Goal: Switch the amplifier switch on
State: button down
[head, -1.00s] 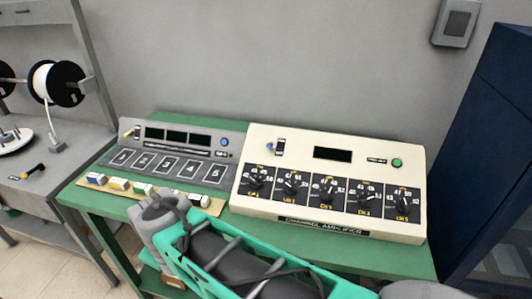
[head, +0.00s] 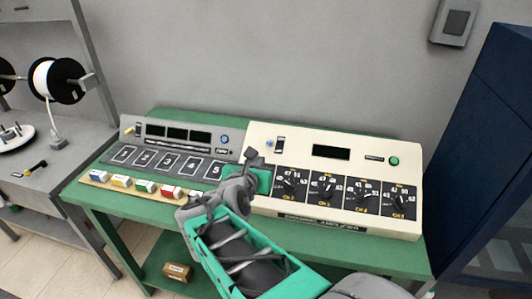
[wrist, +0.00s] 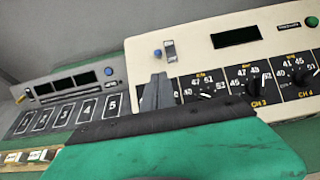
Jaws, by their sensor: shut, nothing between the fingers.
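The cream amplifier (head: 335,219) stands on the green table, with a row of black dials along its front. Its switch (head: 279,145) is a small upright rocker at the upper left of the panel, beside a blue knob (head: 270,143). The switch also shows in the wrist view (wrist: 169,50). My gripper (head: 250,154) is shut and empty, over the left edge of the amplifier, left of and a little below the switch in the head view. In the wrist view my fingertips (wrist: 157,82) show just below the switch, apart from it. The leftmost dial is hidden behind my gripper.
A grey unit (head: 180,147) with numbered pads stands left of the amplifier, with several coloured blocks (head: 145,187) on a strip before it. A green lamp (head: 394,161) is at the amplifier's right. A dark blue cabinet (head: 490,150) stands at the right.

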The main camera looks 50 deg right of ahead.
send_near(270, 148)
jog(key=x, duration=0.4)
jog(key=shift+w+d+f, duration=0.1)
jog(key=shift+w+d, duration=0.05)
jog(key=shift+d, duration=0.25)
